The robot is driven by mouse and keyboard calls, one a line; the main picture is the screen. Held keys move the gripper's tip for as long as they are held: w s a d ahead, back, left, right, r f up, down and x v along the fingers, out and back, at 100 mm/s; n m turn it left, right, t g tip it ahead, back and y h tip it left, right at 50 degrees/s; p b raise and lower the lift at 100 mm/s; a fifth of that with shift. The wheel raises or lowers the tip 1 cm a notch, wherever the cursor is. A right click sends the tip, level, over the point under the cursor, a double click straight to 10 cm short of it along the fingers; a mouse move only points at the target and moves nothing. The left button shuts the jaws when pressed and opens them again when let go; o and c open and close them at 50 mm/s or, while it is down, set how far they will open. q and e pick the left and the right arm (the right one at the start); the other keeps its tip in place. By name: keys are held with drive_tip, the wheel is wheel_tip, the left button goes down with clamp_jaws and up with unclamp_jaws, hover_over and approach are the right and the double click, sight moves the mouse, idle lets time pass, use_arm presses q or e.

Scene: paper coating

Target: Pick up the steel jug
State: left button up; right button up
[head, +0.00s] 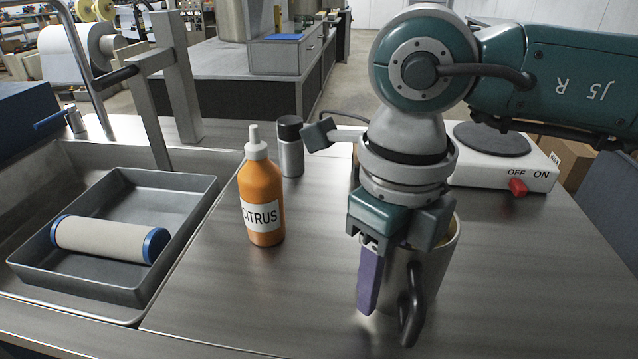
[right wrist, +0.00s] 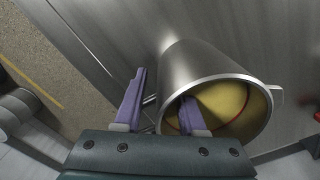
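The steel jug (head: 438,262) stands upright on the steel worktop, largely covered by my right arm. Its dark handle (head: 412,305) points toward the near side. My right gripper (head: 387,275) reaches down at the jug's near rim. In the right wrist view its purple fingers (right wrist: 163,86) are spread apart. One finger is outside the jug, and the other overlaps the mouth of the jug (right wrist: 190,62), over yellow contents. I see a gap between the fingers and no firm grip. In the head view one finger is hidden. My left gripper is not in view.
An orange CITRUS bottle (head: 262,200) and a dark-capped steel cylinder (head: 291,150) stand left of the jug. A white hotplate (head: 500,172) with a red knob is behind right. A grey tray (head: 180,240) holding a roller (head: 110,239) is at left. The front worktop is clear.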

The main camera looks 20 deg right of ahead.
drive_tip(key=shift+f, duration=0.25)
clamp_jaws()
drive_tip(key=shift+r, duration=0.1)
idle(1.2)
